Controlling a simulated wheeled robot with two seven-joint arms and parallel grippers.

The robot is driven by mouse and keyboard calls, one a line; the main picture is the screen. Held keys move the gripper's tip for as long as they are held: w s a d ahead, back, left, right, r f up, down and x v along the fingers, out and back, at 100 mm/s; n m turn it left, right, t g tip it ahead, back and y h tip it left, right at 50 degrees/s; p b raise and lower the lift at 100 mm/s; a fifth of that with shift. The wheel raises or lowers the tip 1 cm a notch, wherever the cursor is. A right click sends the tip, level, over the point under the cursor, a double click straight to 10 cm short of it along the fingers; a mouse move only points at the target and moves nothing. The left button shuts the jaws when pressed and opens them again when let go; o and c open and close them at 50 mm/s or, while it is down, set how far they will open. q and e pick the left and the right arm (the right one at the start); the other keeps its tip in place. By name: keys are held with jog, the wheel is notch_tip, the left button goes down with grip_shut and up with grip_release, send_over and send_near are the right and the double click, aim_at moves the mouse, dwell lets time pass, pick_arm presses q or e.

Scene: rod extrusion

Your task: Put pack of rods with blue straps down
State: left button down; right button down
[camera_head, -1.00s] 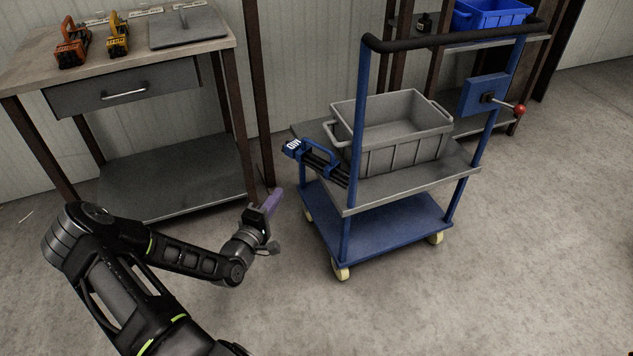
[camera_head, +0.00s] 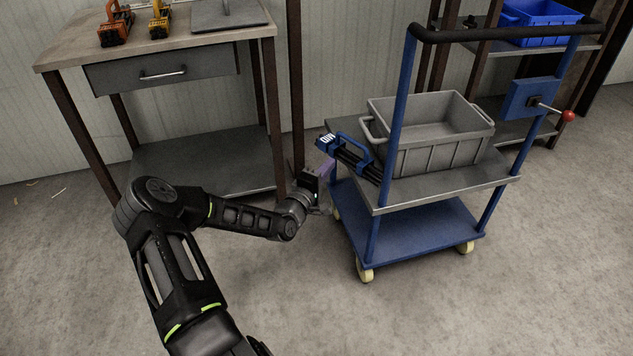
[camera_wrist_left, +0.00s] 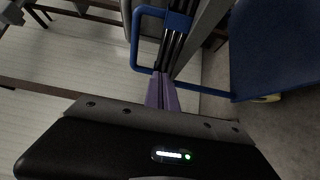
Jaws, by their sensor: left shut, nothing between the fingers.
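The pack of dark rods with blue straps (camera_head: 352,155) lies on the upper shelf of the blue cart, beside the grey crate. Its blue end with a white label sticks out past the shelf's left edge. My left gripper (camera_head: 326,167) is just below that end, with its purple fingers shut and empty. In the left wrist view the shut fingers (camera_wrist_left: 162,92) point along the rods (camera_wrist_left: 172,48) and overlap their near end. I cannot tell whether they touch. My right gripper is not in view.
The blue cart (camera_head: 408,228) carries the grey crate (camera_head: 440,155) and has a tall handle frame. A workbench (camera_head: 75,52) with an orange and a yellow tool stands at the left. A shelf with a blue bin (camera_head: 540,30) stands behind. Floor in front is clear.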

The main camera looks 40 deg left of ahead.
aim_at(357, 167)
pick_arm(q)
jog(key=shift+w+d, duration=0.9)
jog(key=shift+w, duration=0.25)
jog(key=shift+w+b, duration=0.1)
jog(key=shift+b, duration=0.2)
jog(key=w+d, duration=0.1)
jog(key=w+d+b, duration=0.1)
jog(key=w, duration=0.1)
jog(key=w+d, duration=0.1)
jog(key=w, duration=0.1)
jog(key=shift+d, duration=0.3)
jog(key=shift+w+d, duration=0.2)
jog(key=shift+w, duration=0.05)
